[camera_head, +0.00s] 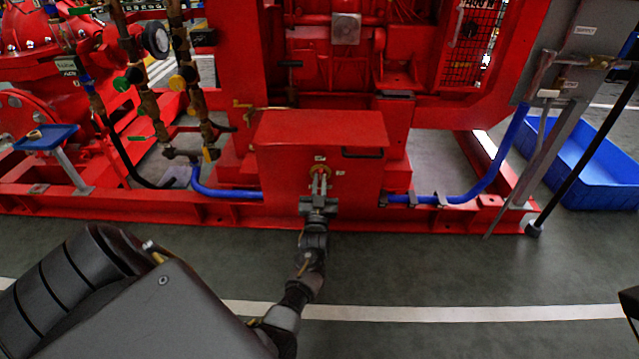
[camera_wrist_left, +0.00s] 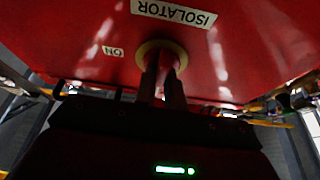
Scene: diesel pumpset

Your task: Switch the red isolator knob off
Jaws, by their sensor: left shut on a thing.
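The isolator sits on the front of a red box (camera_head: 281,180) in the middle of the head view. Its round yellow plate (camera_head: 319,169) shows around my fingertips, and it also shows in the left wrist view (camera_wrist_left: 160,46). My left gripper (camera_head: 319,182) reaches the plate straight from the front, its two fingers close together and shut on the isolator knob. The fingers hide the knob, so I cannot tell its angle. In the left wrist view an upside-down ISOLATOR label (camera_wrist_left: 174,13) and an ON label (camera_wrist_left: 113,52) lie beside the plate.
A black handle (camera_head: 362,153) sits on the box, right of the isolator. Blue pipes (camera_head: 228,194) run out on both sides. Brass valves and a gauge (camera_head: 156,39) stand at left, a blue bin (camera_head: 585,165) at right. The floor in front is clear.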

